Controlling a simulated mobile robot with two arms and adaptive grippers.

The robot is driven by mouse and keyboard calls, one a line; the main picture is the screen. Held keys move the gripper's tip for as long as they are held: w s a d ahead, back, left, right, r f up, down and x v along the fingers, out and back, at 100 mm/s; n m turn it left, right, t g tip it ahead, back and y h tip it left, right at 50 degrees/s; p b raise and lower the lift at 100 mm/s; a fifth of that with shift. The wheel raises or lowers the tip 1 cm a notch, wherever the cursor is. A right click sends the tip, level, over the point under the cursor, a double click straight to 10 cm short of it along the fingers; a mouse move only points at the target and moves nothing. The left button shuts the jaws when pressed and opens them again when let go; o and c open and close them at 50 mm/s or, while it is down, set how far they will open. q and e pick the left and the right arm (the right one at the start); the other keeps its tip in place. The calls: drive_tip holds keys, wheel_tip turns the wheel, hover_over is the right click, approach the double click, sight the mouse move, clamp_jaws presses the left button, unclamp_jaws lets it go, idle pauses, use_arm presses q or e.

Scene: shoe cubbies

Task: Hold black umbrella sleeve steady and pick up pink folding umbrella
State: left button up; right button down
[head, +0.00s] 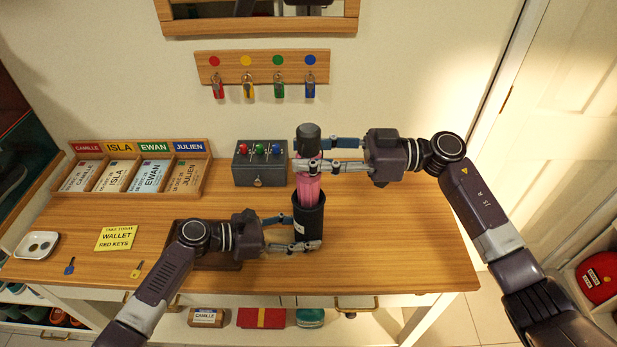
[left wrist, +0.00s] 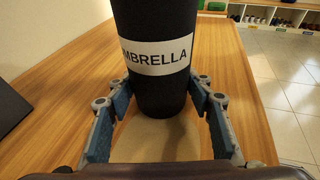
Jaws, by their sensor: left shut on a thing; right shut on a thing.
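The black umbrella sleeve (head: 308,222) stands upright on the wooden table. My left gripper (head: 306,232) is shut around its lower part. In the left wrist view the sleeve (left wrist: 158,85) fills the middle, with a white label reading "UMBRELLA", its first letter out of sight, and the left gripper's fingers (left wrist: 160,100) on both sides. The pink folding umbrella (head: 308,190) stands upright with its lower end inside the sleeve, hidden. Its dark handle (head: 308,136) is on top. My right gripper (head: 310,155) is shut on the umbrella just below the handle.
A grey box (head: 260,170) with coloured knobs stands just left of the umbrella. A card rack (head: 137,180), a yellow note (head: 116,238), two keys and a white dish (head: 37,246) are further left. A key rack (head: 262,68) hangs on the wall. The table's right side is clear.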

sight(309, 127)
wheel_tip(309, 127, up, 9)
drive_tip(key=shift+f, duration=0.1)
use_arm(q)
drive_tip(key=o, duration=0.9)
drive_tip(key=shift+o, duration=0.2)
